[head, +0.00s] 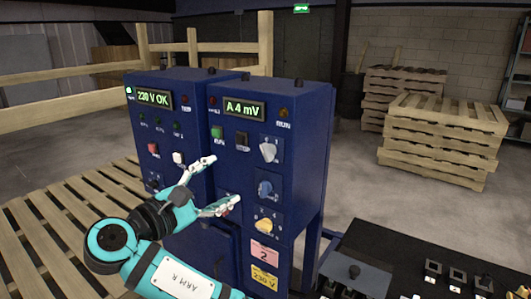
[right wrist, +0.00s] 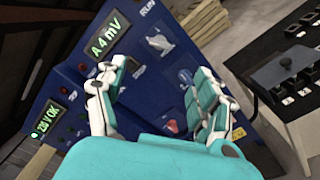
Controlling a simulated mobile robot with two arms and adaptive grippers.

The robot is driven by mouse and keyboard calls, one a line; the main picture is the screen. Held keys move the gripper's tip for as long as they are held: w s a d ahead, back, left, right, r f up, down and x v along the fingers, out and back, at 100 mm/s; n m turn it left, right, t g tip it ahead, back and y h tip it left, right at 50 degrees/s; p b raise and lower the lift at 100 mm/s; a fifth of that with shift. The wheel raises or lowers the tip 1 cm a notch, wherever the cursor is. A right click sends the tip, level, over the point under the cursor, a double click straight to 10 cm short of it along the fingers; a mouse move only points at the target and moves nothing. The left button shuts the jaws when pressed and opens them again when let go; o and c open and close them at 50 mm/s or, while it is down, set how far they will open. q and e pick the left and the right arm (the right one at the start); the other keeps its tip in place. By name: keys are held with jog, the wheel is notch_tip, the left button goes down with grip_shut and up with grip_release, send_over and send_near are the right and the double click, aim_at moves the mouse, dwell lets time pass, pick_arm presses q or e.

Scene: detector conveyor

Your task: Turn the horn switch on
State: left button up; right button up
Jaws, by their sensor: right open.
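A blue control cabinet (head: 305,165) stands ahead with two display panels. Its right panel has a white knob (head: 268,150), a blue knob (head: 265,188) and a yellow knob (head: 267,224) in a column. I cannot read which control is the horn switch. My right gripper (head: 225,180) is open and empty in front of the cabinet, left of the knob column. In the right wrist view its fingers (right wrist: 162,70) are spread, with the white knob (right wrist: 157,43) beyond them and the blue knob (right wrist: 185,77) by the right finger. A red control (right wrist: 172,126) shows between the fingers. My left gripper is out of view.
A dark console (head: 430,265) with switches stands at the lower right. A wooden pallet (head: 60,225) and rail (head: 60,75) lie to the left. Stacked pallets (head: 440,135) stand at the back right, with open floor between them and the cabinet.

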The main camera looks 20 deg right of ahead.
aim_at(265, 153)
jog(key=p+x, duration=0.4)
jog(key=x, duration=1.2)
jog(key=shift+w+d+r+p, duration=0.1)
jog(key=shift+w+d+p, duration=0.05)
jog(key=shift+d+p, duration=0.15)
jog(key=shift+w+d, duration=0.3)
